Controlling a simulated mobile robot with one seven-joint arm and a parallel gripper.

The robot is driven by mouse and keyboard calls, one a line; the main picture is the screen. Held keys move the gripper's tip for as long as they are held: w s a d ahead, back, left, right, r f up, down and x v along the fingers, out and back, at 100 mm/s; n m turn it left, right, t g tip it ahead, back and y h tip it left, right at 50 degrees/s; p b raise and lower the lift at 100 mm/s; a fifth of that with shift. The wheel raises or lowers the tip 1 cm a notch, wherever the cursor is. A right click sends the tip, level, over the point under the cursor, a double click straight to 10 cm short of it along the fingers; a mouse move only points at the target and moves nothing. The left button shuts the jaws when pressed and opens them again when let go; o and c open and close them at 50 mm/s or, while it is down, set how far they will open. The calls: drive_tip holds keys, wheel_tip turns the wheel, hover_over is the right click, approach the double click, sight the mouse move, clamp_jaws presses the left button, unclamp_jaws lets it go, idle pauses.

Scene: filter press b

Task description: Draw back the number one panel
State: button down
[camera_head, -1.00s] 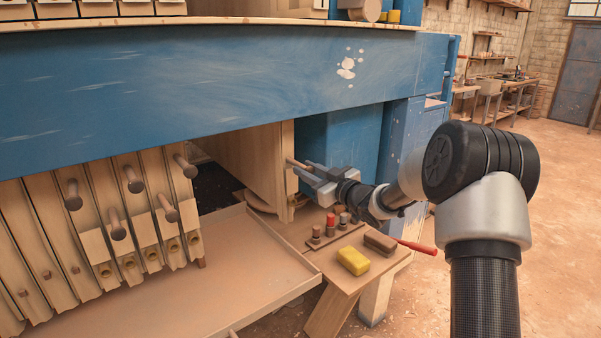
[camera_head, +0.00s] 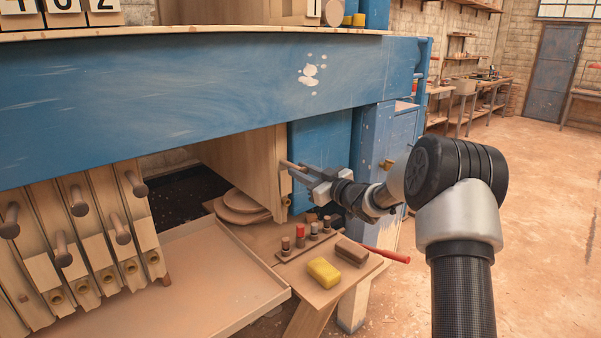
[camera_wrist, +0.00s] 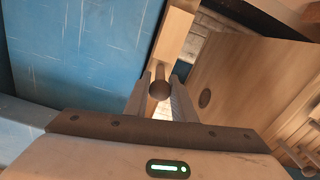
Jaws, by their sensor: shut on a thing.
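A tall wooden panel (camera_head: 248,165) stands apart from the plate stack, at the right end of the opening under the blue beam. A round wooden handle peg (camera_head: 292,165) sticks out from its edge. My gripper (camera_head: 302,171) is shut on this peg. In the wrist view the peg's end (camera_wrist: 159,89) sits between my two fingers, with a light wooden block (camera_wrist: 175,35) behind it. The other plates (camera_head: 75,230) stand together at the left, with their own pegs. No number on the held panel shows.
A shallow tray (camera_head: 225,270) lies below the opening. A small bench at its right holds a yellow block (camera_head: 323,272), a brown block (camera_head: 352,252), several small plugs and a red-handled tool (camera_head: 388,255). A blue post (camera_head: 322,155) stands behind my gripper. Open floor lies right.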

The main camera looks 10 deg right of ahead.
drive_tip(key=c, duration=1.7)
unclamp_jaws()
drive_tip(key=shift+d, duration=0.15)
drive_tip(key=shift+s, duration=0.1)
drive_tip(key=v, duration=1.7)
drive_tip(key=shift+s+d+p, duration=0.1)
drive_tip(key=shift+s+p, duration=0.05)
drive_tip(key=shift+p, duration=0.2)
